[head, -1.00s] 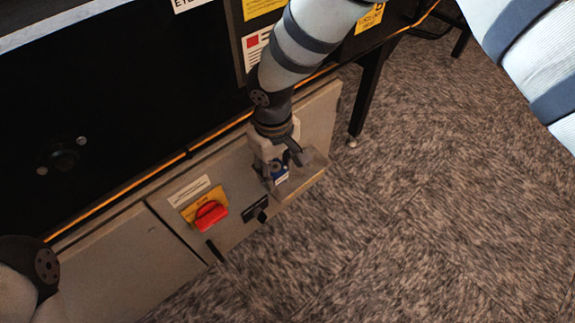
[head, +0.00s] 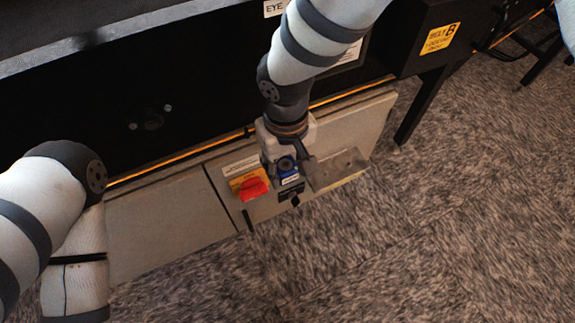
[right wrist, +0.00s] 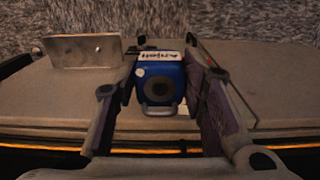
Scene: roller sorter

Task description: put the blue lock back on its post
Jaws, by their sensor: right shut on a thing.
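My right gripper (head: 287,172) is shut on the blue lock (head: 288,165) in front of the grey cabinet panel. In the right wrist view the blue lock (right wrist: 159,80) sits between the two fingers, its white label at the top and its metal shackle toward the camera. A small black peg (head: 295,200) stands out just below the gripper, by a dark label; I cannot tell whether it is the post. My left arm shows at the left, but its gripper is out of view.
A red rotary switch (head: 253,188) on a yellow plate is close left of the gripper. A metal shelf bracket (head: 340,168) juts out to the right; it also shows in the right wrist view (right wrist: 85,52). A black table leg (head: 424,110) stands further right. Carpet in front is clear.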

